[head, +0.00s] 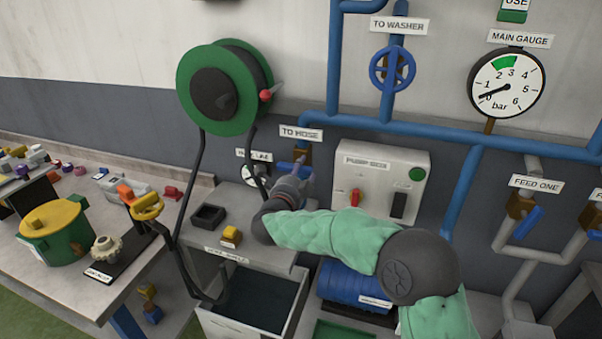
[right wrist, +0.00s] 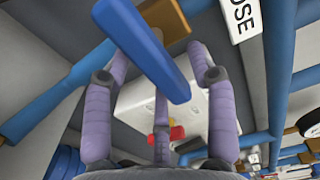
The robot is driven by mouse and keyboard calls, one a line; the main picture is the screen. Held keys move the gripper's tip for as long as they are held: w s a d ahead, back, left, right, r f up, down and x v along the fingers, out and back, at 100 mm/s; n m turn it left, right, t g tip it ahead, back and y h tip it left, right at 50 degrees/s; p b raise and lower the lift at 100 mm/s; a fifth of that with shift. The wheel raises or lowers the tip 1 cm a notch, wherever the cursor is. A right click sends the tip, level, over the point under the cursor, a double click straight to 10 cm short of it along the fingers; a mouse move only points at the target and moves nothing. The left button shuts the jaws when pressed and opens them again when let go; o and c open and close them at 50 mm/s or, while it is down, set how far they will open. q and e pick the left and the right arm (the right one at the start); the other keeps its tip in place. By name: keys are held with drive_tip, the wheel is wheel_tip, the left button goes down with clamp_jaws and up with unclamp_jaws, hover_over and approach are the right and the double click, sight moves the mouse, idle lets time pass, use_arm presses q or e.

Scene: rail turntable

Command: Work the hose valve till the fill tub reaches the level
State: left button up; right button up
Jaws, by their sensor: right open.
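The hose valve, under the TO HOSE sign (head: 295,134), has a blue lever (head: 286,166) on a brass-coloured body (right wrist: 158,14). My right gripper (head: 301,174) is open at the lever, which it partly hides. In the right wrist view the blue lever (right wrist: 148,50) reaches in between the spread purple fingers; I cannot tell whether they touch it. The fill tub (head: 287,329), a pale open box below the shelf, holds dark water; a level mark cannot be made out. A black hose (head: 186,262) hangs from the green reel (head: 190,88) to the tub. My left gripper is out of view.
A pale pump box (head: 386,160) with a red knob and green button is close right of the valve. A small gauge (head: 249,178) sits left of it, partly hidden. The shelf (head: 205,240) holds a black tray and yellow block. A cluttered bench (head: 117,283) stands left.

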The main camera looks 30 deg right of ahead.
drive_tip(key=v, duration=1.2)
idle(0.3)
